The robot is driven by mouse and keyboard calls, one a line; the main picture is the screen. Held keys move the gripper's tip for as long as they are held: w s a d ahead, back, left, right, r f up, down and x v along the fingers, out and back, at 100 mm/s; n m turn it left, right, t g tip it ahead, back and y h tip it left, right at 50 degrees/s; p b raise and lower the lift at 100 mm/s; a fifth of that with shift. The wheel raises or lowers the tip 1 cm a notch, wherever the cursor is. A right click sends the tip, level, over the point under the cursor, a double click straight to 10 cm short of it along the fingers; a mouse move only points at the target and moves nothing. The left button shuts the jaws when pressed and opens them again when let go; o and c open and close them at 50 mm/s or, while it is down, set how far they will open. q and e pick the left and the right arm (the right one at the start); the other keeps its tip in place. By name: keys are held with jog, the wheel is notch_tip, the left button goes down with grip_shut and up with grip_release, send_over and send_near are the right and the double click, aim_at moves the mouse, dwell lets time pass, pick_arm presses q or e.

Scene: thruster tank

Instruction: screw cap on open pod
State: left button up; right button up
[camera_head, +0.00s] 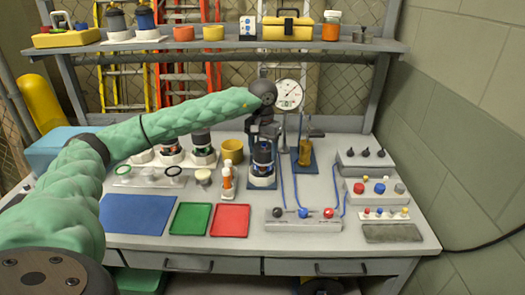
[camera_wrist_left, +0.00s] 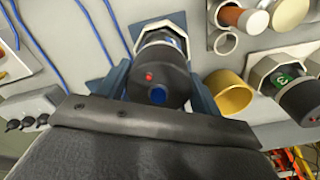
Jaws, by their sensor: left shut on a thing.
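My left gripper (camera_head: 263,132) reaches in from the left and is above the pod (camera_head: 262,160), which stands upright in a white holder on a blue plate. In the left wrist view the gripper's two fingers (camera_wrist_left: 160,90) are shut on a dark round cap (camera_wrist_left: 155,72) with a blue centre and a red dot. The cap is in line with the pod (camera_wrist_left: 158,38) and covers its top. I cannot tell whether the cap is seated on it or there is a small gap. My right gripper is not in view.
A yellow cup (camera_head: 232,152) and several other pods (camera_head: 203,147) stand left of the pod. A gauge (camera_head: 288,95) and a brass cylinder (camera_head: 305,152) stand at its right. A box with knobs (camera_head: 303,220) is in front. Blue, green and red mats (camera_head: 230,221) lie empty front left.

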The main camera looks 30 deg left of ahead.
pick_arm(q)
jog(key=shift+d+f+m+b, duration=0.15)
jog(key=shift+m+b, duration=0.15)
jog(key=shift+m, duration=0.3)
jog(key=o, duration=1)
jog(key=shift+w+d, duration=0.1)
jog(key=shift+w, duration=0.05)
